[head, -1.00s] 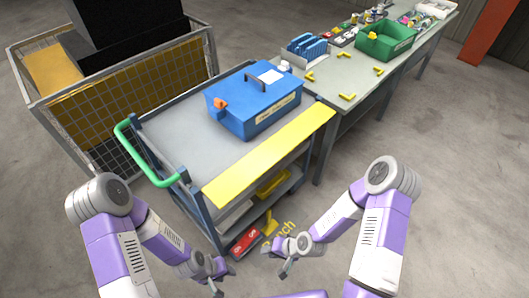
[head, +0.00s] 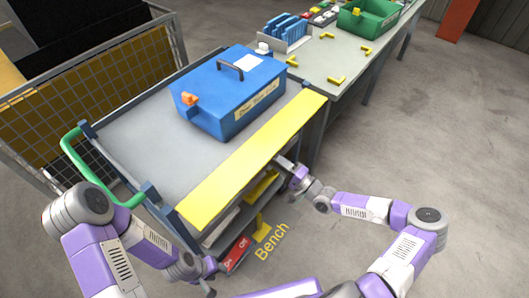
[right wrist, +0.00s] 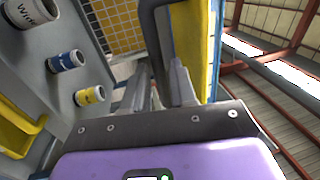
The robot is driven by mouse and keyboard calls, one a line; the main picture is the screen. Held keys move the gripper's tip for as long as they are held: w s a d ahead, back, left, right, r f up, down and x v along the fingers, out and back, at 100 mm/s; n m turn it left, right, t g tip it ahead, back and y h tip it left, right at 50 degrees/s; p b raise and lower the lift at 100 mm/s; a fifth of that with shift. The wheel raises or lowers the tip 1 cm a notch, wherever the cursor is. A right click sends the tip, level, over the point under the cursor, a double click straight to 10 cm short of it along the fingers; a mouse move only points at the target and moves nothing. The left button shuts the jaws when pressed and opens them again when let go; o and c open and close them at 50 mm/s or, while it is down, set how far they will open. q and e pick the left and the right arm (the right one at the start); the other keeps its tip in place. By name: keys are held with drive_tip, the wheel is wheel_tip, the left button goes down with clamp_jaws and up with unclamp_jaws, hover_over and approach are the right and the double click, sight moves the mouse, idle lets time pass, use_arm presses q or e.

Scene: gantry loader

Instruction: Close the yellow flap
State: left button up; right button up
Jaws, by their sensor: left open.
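The yellow flap (head: 255,155) is a long flat panel along the front edge of the grey cart (head: 150,150), sticking outward roughly level with its top. My right gripper (head: 280,163) is below the flap's outer edge, towards its right end. In the right wrist view, its fingers (right wrist: 157,92) stand apart with nothing clearly between them, and the yellow flap (right wrist: 190,45) rises beside them; contact cannot be told. My left gripper (head: 213,280) is open and empty, low in front of the cart's left end.
A blue box (head: 230,95) with a dark handle and an orange latch stands on the cart. A green handle (head: 95,175) is at the cart's left end. A workbench (head: 335,65) with a green bin (head: 365,17) adjoins at the back right. The floor at right is clear.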

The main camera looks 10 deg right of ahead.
sight(265, 153)
drive_tip(key=x, duration=0.5)
drive_tip(key=shift+w+a, duration=0.15)
clamp_jaws()
